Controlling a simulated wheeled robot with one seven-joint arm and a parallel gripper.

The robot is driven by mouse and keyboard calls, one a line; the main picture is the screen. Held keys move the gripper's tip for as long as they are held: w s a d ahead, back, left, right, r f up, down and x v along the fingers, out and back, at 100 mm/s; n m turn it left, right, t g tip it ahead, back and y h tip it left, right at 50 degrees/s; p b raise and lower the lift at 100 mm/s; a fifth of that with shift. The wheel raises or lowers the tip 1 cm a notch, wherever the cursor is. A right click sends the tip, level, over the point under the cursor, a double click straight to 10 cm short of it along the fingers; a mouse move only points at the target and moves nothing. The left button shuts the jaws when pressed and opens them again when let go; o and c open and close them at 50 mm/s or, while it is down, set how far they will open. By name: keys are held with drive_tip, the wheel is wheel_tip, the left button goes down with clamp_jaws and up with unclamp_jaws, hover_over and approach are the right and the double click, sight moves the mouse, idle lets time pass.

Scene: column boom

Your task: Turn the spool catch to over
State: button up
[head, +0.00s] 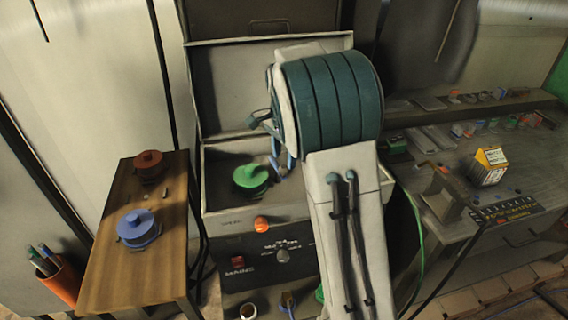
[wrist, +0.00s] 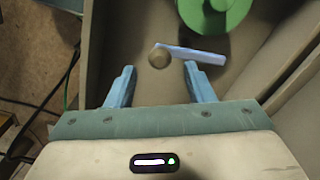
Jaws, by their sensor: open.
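The spool catch (wrist: 195,54) shows in the wrist view as a pale blue bar just right of centre, below the green spool (wrist: 212,12). A round brown knob (wrist: 159,58) sits at the bar's left end. My gripper (wrist: 160,74) is open, its two blue fingers apart. The knob lies between and just beyond the fingertips, and I see no contact. The bar's right part lies beyond the right fingertip. In the head view my gripper (head: 282,162) is over the open box, right of the green spool (head: 250,178). My arm hides part of the box there.
The open box (head: 210,190) has walls around the spool and a raised lid behind. An orange knob (head: 262,224) is on its front panel. A wooden stand (head: 100,265) at left holds a red spool (head: 148,163) and a blue spool (head: 137,226). A cluttered bench (head: 445,230) is at right.

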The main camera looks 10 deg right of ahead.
sight(284, 166)
drive_tip(key=shift+f, duration=1.9)
drive_tip(key=c, duration=1)
